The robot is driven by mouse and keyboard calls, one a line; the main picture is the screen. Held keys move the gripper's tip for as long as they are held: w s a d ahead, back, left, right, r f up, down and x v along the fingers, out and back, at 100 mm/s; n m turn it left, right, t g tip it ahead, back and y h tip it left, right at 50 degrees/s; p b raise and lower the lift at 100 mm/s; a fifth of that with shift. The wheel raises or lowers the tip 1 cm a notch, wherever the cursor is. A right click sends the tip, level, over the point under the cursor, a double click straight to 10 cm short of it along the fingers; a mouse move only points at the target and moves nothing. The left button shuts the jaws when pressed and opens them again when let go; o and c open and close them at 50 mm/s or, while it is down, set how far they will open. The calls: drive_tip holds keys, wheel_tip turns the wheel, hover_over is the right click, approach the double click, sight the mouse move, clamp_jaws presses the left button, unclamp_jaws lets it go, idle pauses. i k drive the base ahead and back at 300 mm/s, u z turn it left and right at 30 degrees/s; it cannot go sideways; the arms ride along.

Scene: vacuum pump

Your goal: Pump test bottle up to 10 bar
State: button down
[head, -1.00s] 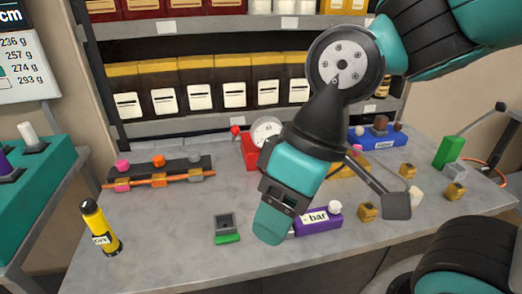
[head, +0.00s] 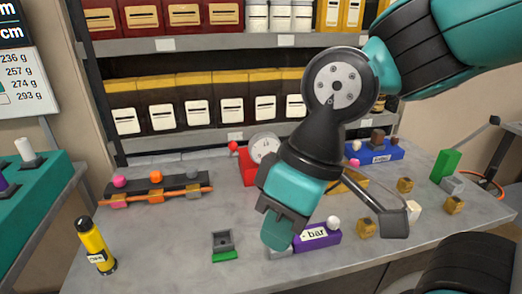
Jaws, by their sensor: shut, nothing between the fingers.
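My gripper (head: 276,238) is shut and empty, pointing down over the front middle of the bench. A purple block with a white label reading "bar" (head: 318,236) and a white knob (head: 333,223) is just right of the fingertips. A grey piece (head: 279,253) shows partly below the fingertips; whether they touch it I cannot tell. A round white gauge (head: 264,148) on a red unit (head: 247,170) stands behind my gripper, partly hidden by it. A red ball-topped lever (head: 234,147) is at its left. A yellow bottle (head: 95,244) with a black cap stands at the front left.
A rack with pink, orange and grey knobs (head: 157,188) lies at the left back. A grey socket with a green base (head: 224,246) is left of my gripper. Several brass blocks (head: 405,185), a blue box (head: 378,151) and a green block (head: 446,165) are to the right.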

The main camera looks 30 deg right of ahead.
sight(233, 146)
drive_tip(key=u, duration=0.5)
drive_tip(key=k, duration=0.6)
drive_tip(key=u, duration=0.65)
drive_tip(key=i, duration=0.75)
drive_tip(key=z, duration=0.9)
drive_tip(key=i, duration=0.65)
drive_tip(key=z, duration=0.7)
